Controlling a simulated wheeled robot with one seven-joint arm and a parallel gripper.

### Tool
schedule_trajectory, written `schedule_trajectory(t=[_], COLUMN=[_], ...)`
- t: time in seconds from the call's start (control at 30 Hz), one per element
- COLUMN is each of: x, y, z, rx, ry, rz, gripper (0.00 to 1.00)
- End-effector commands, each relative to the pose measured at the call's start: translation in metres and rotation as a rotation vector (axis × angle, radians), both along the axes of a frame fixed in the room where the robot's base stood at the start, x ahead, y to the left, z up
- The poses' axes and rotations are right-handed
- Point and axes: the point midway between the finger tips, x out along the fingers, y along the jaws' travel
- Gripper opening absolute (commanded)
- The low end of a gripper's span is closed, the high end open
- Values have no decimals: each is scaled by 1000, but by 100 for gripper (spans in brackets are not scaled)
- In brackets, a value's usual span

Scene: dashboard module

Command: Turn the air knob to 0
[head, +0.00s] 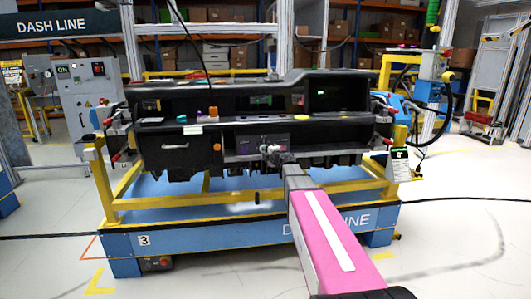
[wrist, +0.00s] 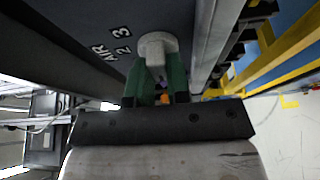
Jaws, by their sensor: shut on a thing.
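The air knob (wrist: 155,44) is a pale grey round knob on the dark panel (wrist: 75,20) in the wrist view. White markings "AIR", "2" and "3" show on the panel to its left; no 0 mark is visible. My gripper (wrist: 158,74) has green fingers, shut on the knob from either side, and they hide part of it. In the head view my gripper (head: 272,153) is at the front of the black dashboard module (head: 350,133), right of its middle. The knob cannot be made out clearly there.
The dashboard rests on a yellow frame (head: 107,188) over a blue base (head: 190,236). A dark ledge runs above the panel, with small coloured items (head: 213,113) on it. A grey control cabinet (head: 90,95) stands behind left. The floor at front right is clear.

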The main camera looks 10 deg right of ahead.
Motion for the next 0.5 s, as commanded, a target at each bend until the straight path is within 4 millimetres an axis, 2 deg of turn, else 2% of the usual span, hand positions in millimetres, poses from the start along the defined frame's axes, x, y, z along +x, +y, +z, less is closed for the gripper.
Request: schedule_trajectory(t=[0.5], x=[3], y=[1], z=[1], rx=[-43], ry=[-1], rz=[1], gripper=[0])
